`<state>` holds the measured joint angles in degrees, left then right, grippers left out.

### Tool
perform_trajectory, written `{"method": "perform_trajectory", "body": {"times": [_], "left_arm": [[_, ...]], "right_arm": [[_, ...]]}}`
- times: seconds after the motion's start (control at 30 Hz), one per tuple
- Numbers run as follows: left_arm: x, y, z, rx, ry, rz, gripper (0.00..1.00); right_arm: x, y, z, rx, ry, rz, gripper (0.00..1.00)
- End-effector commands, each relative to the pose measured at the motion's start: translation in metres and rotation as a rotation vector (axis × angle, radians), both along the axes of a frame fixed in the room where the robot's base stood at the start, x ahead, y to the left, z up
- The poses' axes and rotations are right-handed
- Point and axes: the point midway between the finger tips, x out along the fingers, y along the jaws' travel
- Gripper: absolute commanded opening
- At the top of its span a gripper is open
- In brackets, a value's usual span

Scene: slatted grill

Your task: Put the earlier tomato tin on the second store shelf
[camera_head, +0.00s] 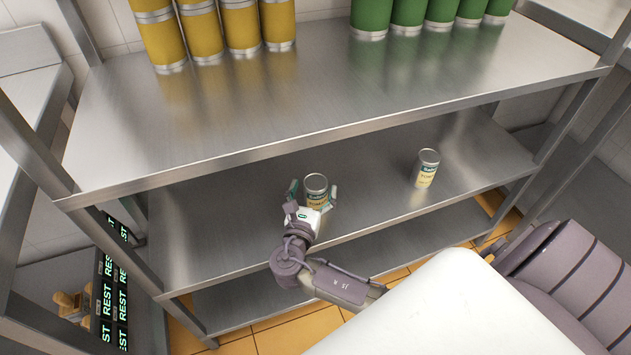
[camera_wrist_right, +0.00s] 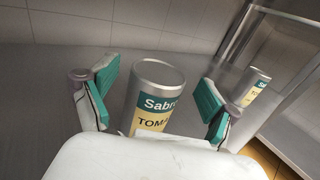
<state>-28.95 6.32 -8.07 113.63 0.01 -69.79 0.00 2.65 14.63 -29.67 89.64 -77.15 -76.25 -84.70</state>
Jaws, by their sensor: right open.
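A tomato tin (camera_head: 316,189) with a green and yellow label stands upright on the second shelf (camera_head: 240,225). My right gripper (camera_head: 312,194) is around it with its fingers open, one on each side. In the right wrist view the tin (camera_wrist_right: 155,92) stands between the green finger pads (camera_wrist_right: 158,92), with a gap showing on both sides. A second, similar tin (camera_head: 425,168) stands upright on the same shelf to the right; it also shows at the right of the wrist view (camera_wrist_right: 249,86). My left gripper is not in view.
The steel top shelf (camera_head: 330,95) overhangs the back of the second shelf. Yellow canisters (camera_head: 241,24) and green canisters (camera_head: 408,14) stand on it. Corner posts bound the rack. The second shelf is clear between the tins and to the left. Panels reading REST (camera_head: 108,295) are at lower left.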

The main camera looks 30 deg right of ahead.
Motion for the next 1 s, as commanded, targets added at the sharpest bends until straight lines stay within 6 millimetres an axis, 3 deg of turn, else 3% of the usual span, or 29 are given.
{"method": "perform_trajectory", "body": {"times": [0.2, 0.4, 0.6, 1.0], "left_arm": [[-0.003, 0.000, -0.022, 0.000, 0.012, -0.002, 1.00], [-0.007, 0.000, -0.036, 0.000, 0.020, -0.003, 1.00], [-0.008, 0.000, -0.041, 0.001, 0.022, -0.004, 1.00], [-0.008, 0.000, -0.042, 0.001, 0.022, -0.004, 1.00]], "right_arm": [[-0.034, 0.038, 0.001, 0.004, 0.003, 0.002, 0.87], [-0.056, 0.062, 0.001, 0.002, 0.001, 0.001, 0.87], [-0.065, 0.072, 0.001, 0.001, -0.001, 0.000, 0.87], [-0.065, 0.072, 0.000, 0.001, -0.001, 0.001, 0.87]]}}
